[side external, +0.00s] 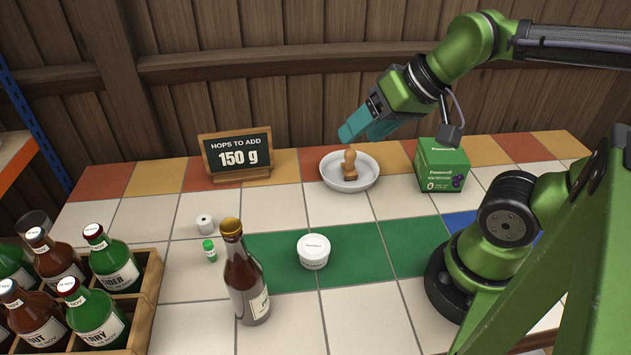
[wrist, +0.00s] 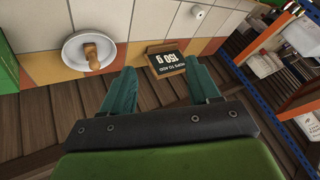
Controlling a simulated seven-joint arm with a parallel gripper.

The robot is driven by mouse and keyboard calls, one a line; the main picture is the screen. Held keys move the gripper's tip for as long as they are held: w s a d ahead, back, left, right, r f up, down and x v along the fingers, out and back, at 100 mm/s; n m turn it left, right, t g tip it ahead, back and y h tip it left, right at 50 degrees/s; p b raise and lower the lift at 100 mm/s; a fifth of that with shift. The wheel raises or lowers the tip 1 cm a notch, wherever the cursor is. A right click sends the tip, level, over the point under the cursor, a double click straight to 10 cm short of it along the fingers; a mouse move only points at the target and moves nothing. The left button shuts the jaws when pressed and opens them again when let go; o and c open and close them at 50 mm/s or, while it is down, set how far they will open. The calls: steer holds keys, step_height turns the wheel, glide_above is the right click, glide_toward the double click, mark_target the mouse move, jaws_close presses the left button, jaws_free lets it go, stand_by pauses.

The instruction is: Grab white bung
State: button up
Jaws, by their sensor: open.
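The white bung (side external: 205,223) is a small white cylinder with a dark hole in its top. It stands upright on a pale tile, left of the middle of the table in the side view. In the wrist view the bung (wrist: 198,11) shows small at the top edge, beyond the chalkboard sign. My gripper (side external: 352,131) is up in the air near the back of the table, above the white dish, well to the right of the bung. Its teal fingers (wrist: 163,74) are spread wide with nothing between them.
A white tub (side external: 313,252), a dish (side external: 330,182) with a wooden stamp-like object, a green box (side external: 441,168), a chalkboard sign (side external: 237,155) and a bottle crate (side external: 147,290) stand around.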

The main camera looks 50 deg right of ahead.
stand_by(0.3)
steer(key=n+g+y, duration=0.2)
steer(key=n+g, duration=0.3)
steer(key=n, duration=1)
glide_toward(204, 219)
steer(key=x, duration=0.5)
steer(key=shift+s+d, duration=0.15)
steer(key=shift+x, duration=2.7)
steer(key=shift+r, duration=0.15)
steer(key=shift+c, duration=0.2)
